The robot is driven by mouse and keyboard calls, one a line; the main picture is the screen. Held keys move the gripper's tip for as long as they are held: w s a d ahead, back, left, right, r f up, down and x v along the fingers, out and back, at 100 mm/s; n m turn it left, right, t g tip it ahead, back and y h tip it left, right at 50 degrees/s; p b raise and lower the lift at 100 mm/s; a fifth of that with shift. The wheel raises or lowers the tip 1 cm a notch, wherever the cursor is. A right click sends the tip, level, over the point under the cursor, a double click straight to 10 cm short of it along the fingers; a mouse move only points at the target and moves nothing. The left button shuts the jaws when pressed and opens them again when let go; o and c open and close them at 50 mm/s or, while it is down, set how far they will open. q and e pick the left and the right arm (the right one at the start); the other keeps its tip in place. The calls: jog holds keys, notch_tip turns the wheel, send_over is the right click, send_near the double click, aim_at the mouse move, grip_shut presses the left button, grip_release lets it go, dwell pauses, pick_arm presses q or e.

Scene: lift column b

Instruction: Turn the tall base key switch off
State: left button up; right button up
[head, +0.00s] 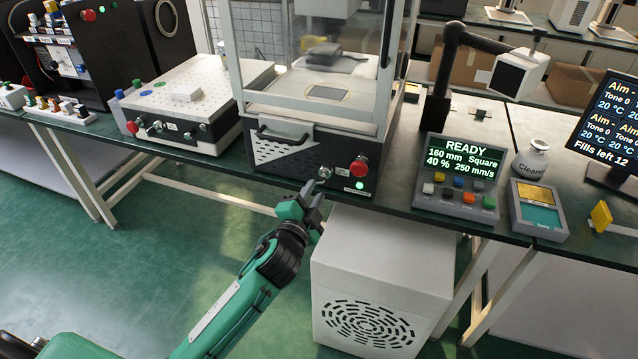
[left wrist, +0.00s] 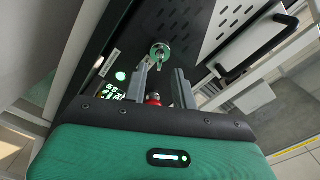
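The tall base key switch (head: 324,172) is a small silver switch on the black front panel of the glazed machine. It also shows in the left wrist view (left wrist: 160,51), where its key points down and slightly left in the picture. My left gripper (head: 315,195) is just in front of and below the switch. In the left wrist view the two grey fingers (left wrist: 163,76) stand apart with a gap between them, short of the key, and hold nothing. A lit green lamp (head: 360,185) sits on the same panel. My right gripper is not in view.
A red button (head: 359,166) sits right of the switch; it shows between the fingers in the left wrist view (left wrist: 153,98). A black handle (head: 283,136) is to the left. A white vented box (head: 380,275) stands below the bench, close to the left arm.

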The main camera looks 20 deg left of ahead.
aim_at(322, 179)
pick_arm(q)
jog(key=shift+w+d, duration=0.1)
jog(key=shift+w, duration=2.05)
grip_shut()
